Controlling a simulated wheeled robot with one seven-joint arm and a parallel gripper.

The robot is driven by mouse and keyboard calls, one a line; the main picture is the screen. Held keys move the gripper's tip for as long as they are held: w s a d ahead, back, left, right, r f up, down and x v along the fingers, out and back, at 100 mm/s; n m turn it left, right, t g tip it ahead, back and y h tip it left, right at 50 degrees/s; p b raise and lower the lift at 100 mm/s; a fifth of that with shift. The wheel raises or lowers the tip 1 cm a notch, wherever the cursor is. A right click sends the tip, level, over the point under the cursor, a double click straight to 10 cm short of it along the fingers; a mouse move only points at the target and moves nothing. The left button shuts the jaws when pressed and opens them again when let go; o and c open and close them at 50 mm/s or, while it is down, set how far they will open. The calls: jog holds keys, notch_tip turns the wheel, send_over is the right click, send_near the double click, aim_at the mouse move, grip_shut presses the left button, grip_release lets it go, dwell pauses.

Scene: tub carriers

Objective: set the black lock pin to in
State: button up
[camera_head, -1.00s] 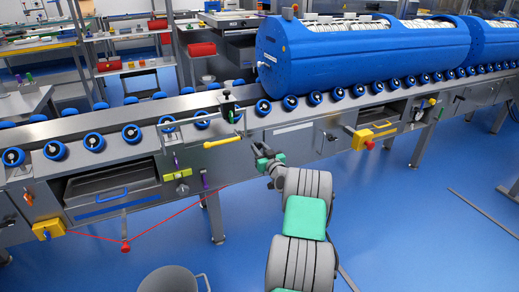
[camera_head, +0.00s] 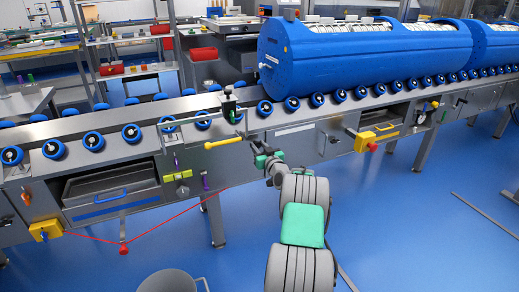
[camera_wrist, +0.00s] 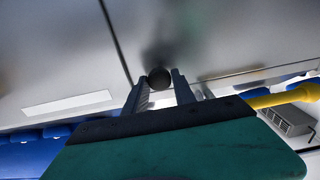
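The black lock pin (camera_wrist: 159,77) shows its round dark knob in the wrist view, near the grey panel. How far it sticks out is not clear. My gripper (camera_wrist: 160,84) has one grey finger on each side of the knob, apart and with the knob at the fingertips. I cannot tell whether the fingers touch it. In the head view my gripper (camera_head: 264,155) is at the front panel of the carrier line, right of the yellow handle (camera_head: 222,143). The pin is not clearly seen there, hidden or too small.
The yellow handle also shows close by in the wrist view (camera_wrist: 285,97). A blue tub (camera_head: 350,57) lies on the rollers above. A yellow box with a red knob (camera_head: 374,137) is to the right. A red cord (camera_head: 165,222) hangs left; a grey bin (camera_head: 170,281) stands below.

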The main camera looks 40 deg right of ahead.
jog(key=o, duration=0.4)
jog(key=shift+w, duration=0.1)
jog(key=p+v, duration=0.1)
jog(key=v, duration=0.6)
jog(key=shift+s+a, duration=0.2)
jog(key=shift+s, duration=0.2)
